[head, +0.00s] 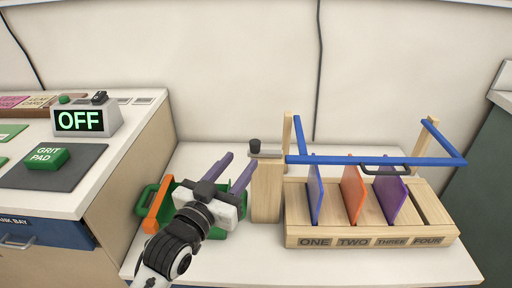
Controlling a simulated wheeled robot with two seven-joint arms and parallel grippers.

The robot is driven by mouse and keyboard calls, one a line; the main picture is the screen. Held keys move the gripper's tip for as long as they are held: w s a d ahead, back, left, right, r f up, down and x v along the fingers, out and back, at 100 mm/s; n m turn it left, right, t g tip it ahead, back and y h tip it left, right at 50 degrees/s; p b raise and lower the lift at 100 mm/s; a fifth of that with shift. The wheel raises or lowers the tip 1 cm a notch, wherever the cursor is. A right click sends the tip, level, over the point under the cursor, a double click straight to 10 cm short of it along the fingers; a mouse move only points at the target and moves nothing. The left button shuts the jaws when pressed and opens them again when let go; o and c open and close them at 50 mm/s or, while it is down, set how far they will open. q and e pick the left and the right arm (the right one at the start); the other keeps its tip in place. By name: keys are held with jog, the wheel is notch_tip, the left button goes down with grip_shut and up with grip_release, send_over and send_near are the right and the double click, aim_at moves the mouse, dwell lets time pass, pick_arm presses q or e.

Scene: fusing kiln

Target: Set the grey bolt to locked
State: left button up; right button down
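A wooden post (266,190) stands at the left end of a wooden rack (300,229). On top of the post is a short grey piece (268,154), which looks like the grey bolt, with a dark knob (255,146) at its left end. It is too small to tell whether it is locked. A blue bar frame (350,160) lies level across the rack top, its left end near the grey piece. My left gripper (244,159) has two purple fingers spread apart with nothing visible between them. It is left of the post, with its fingers pointing towards the knob. My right gripper is not in view.
The rack holds blue (315,190), orange (353,194) and purple (391,198) panels; slot FOUR looks empty. A green and orange item (158,205) is partly hidden behind my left gripper. A higher counter at left bears an OFF display (82,120) and a GRIT PAD (46,158).

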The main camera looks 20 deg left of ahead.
aim_at(253, 147)
pick_arm(q)
jog(key=w, duration=0.6)
jog(key=w+d, duration=0.1)
jog(key=w, duration=0.2)
jog(key=shift+w+d+f, duration=0.1)
jog(key=shift+w, duration=0.2)
grip_shut()
